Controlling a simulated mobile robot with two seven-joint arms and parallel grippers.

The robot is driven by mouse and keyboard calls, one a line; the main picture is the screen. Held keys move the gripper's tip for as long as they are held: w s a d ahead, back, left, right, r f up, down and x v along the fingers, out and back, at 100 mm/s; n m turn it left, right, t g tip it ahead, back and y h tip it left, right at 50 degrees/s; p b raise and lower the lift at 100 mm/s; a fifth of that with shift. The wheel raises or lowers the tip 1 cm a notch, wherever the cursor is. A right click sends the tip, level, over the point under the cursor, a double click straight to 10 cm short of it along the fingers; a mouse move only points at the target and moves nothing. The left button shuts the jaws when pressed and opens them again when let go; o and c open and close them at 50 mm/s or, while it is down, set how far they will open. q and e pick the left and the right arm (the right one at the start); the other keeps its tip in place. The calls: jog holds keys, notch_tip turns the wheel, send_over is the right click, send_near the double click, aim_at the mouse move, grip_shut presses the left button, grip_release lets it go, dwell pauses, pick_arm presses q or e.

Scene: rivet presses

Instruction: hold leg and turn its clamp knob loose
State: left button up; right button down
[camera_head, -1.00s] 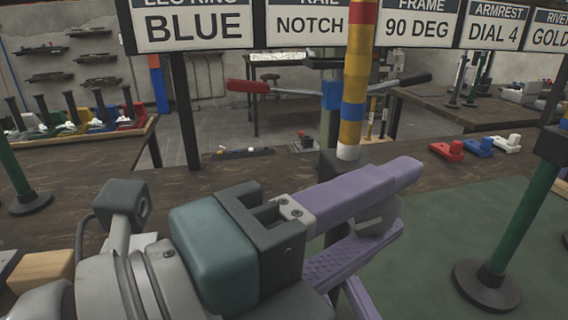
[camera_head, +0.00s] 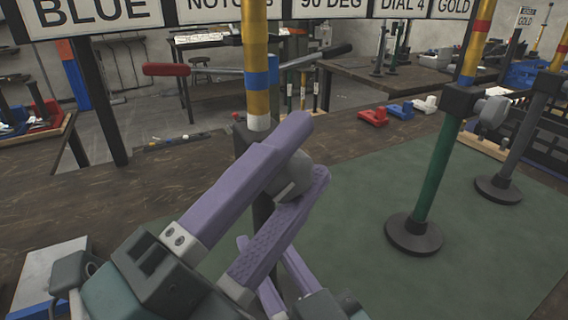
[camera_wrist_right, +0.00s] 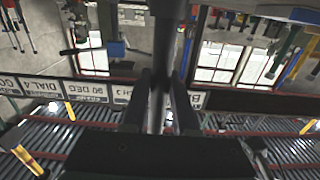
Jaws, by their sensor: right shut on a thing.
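A leg stands upright near the middle of the head view, with a yellow upper tube (camera_head: 256,95) with a blue band, a dark clamp collar and a dark lower part. Its grey clamp knob (camera_head: 291,180) lies between the purple fingers of my left gripper (camera_head: 306,148). Both fingers appear to touch the knob, one on each side. My right gripper (camera_head: 268,275) is low on the leg, partly hidden behind the left one. In the right wrist view, the right gripper's dark fingers (camera_wrist_right: 160,90) are shut around the dark leg (camera_wrist_right: 166,40). The leg's foot is hidden.
Another leg with a green lower tube (camera_head: 432,180) and round foot stands on the green mat (camera_head: 365,215), and a further leg (camera_head: 522,145) is beyond it. Red, blue and white clamps (camera_head: 400,110) lie at the back. A sign row (camera_head: 355,10) hangs above.

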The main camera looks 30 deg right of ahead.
pick_arm(q)
jog(key=o, duration=0.4)
jog(key=shift+a, duration=0.1)
jog(key=v, duration=1.2)
jog(key=shift+c, duration=0.2)
